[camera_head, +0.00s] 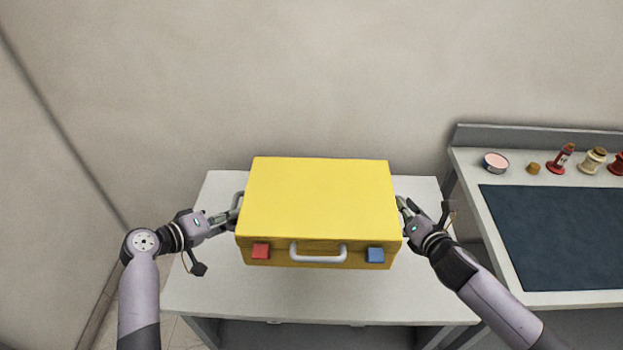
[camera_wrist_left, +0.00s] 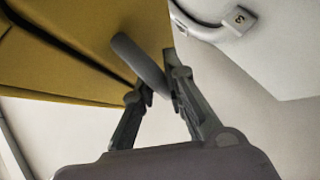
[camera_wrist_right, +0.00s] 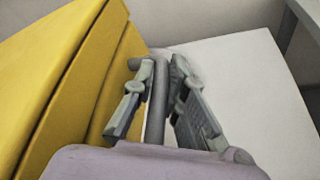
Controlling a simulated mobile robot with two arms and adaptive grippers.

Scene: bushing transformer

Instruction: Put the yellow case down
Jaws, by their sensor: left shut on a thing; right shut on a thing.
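The yellow case (camera_head: 318,198) is level over the white table (camera_head: 300,300) in the head view, its grey front handle, red latch and blue latch facing me. I cannot tell whether its underside touches the table. My left gripper (camera_head: 232,217) is shut on a grey side handle at the case's left side; the left wrist view shows the handle (camera_wrist_left: 138,65) between the fingers. My right gripper (camera_head: 402,205) is shut on the side handle at the right; the right wrist view shows that handle (camera_wrist_right: 156,100) between the fingers and the case's yellow side (camera_wrist_right: 75,80).
A second table at the right has a dark mat (camera_head: 560,235), a round tin (camera_head: 495,163), a small orange-brown piece (camera_head: 533,168), a red item (camera_head: 562,158) and a cream spool-like item (camera_head: 593,159). The white table's front is bare. A wall stands behind.

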